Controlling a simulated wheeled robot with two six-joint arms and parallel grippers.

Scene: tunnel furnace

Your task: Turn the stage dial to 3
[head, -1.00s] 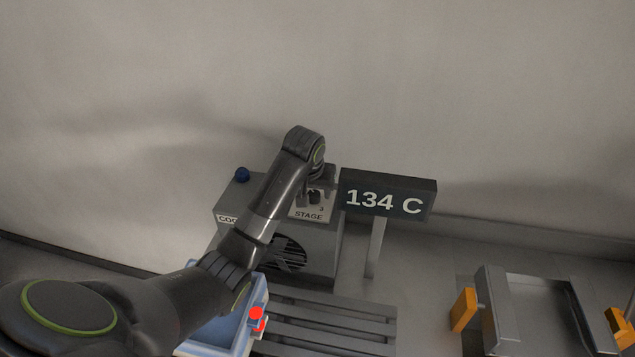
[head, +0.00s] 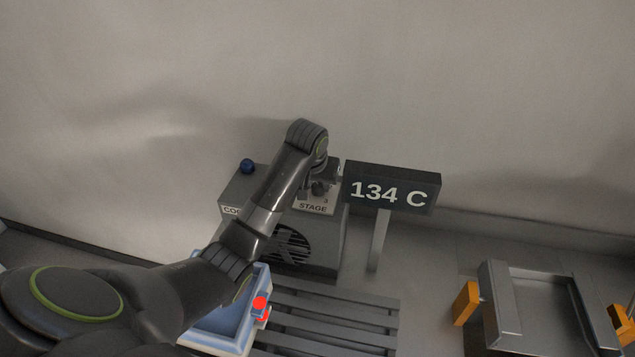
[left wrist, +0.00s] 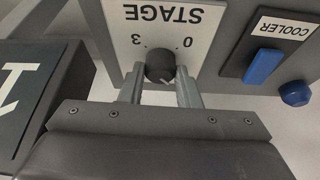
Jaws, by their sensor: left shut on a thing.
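The stage dial (left wrist: 160,67) is a dark round knob on a white plate marked STAGE, with 0 and 3 beside it. The left wrist view shows this plate (left wrist: 164,22) upside down. My left gripper (left wrist: 161,88) is shut on the dial, with one finger on each side. A small pale mark shows at the dial's lower right edge, away from the 3. In the head view the dial (head: 319,188) is partly covered by my left gripper (head: 328,176). My right gripper is not in view.
A sign reading 134 C (head: 390,190) stands close right of the gripper. A cooler switch (left wrist: 263,66) and blue knob (left wrist: 295,93) are beside the dial. A blue tray (head: 215,338) lies below my arm, beside a slatted rack (head: 325,318). A metal tray with orange handles (head: 540,300) is at right.

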